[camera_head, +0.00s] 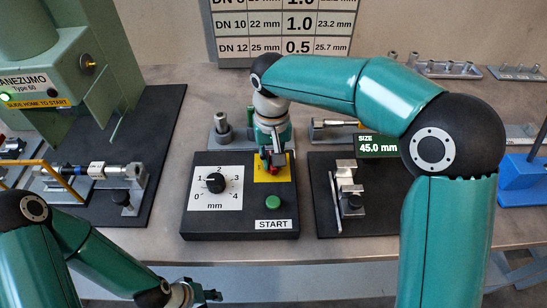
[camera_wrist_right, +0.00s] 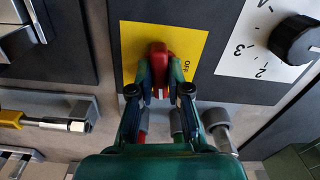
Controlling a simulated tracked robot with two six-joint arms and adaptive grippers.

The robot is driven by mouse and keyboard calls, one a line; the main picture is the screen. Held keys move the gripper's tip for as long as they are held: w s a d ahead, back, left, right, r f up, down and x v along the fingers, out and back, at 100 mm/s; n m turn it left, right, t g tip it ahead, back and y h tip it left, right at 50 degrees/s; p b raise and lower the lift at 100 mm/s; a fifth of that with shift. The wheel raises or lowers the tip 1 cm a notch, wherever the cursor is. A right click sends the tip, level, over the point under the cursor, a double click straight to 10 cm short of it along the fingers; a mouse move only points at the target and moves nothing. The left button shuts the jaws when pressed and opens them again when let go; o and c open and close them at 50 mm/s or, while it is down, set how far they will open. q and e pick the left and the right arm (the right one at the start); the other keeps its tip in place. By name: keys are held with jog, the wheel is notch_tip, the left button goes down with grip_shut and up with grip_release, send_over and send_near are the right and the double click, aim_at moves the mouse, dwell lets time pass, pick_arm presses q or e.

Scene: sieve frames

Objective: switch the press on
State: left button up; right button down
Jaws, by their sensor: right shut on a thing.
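The control box (camera_head: 240,222) stands in the middle of the table, with a black dial (camera_head: 215,182), a green START button (camera_head: 273,202) and a yellow plate (camera_head: 284,173). A red switch knob (camera_wrist_right: 158,56) sits on the yellow plate, with the word OFF beside it in the right wrist view. My right gripper (camera_wrist_right: 159,84) is shut on the red knob, one finger on each side. The green press (camera_head: 95,62) stands at the left, with a small green light (camera_head: 4,97). My left gripper (camera_head: 207,295) is low at the bottom edge, away from the box; its jaws are unclear.
A black plate with a metal gauge (camera_head: 346,186) and a display reading 45.0 mm (camera_head: 378,146) lies right of the box. A grey post (camera_head: 222,130) stands behind the box. A blue holder (camera_head: 522,178) is at the far right. A size chart (camera_head: 283,30) hangs behind.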

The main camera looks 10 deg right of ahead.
jog(key=shift+w+r+m, duration=0.1)
jog(key=shift+m, duration=0.8)
jog(key=c, duration=1.1)
grip_release()
notch_tip(320, 180, up, 12)
jog(key=shift+f, duration=0.1)
